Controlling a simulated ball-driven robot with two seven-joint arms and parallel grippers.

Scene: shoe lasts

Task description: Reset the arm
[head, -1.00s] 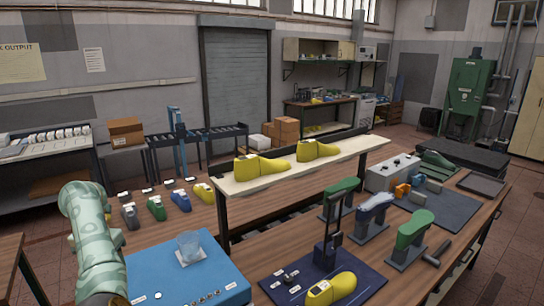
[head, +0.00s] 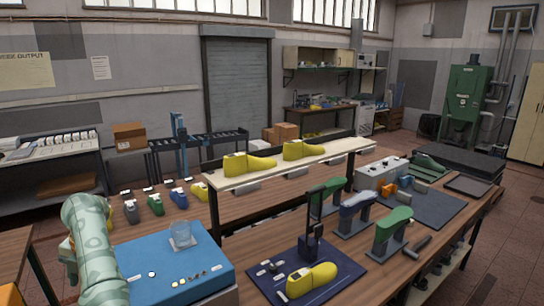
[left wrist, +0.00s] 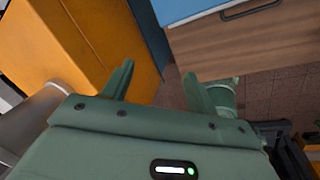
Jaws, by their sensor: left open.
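My left arm (head: 92,250) comes in at the lower left of the head view, and its gripper is out of that picture. In the left wrist view my left gripper (left wrist: 157,70) has its two green fingers apart with nothing between them. It is beside an orange cabinet (left wrist: 85,45) and below a wooden bench front (left wrist: 245,40). My right arm and gripper are not in view.
Yellow lasts (head: 250,163) stand on a raised shelf (head: 285,169). Another yellow last (head: 312,279) lies on a dark blue mat (head: 345,283). A hammer (head: 417,247) lies at the right.

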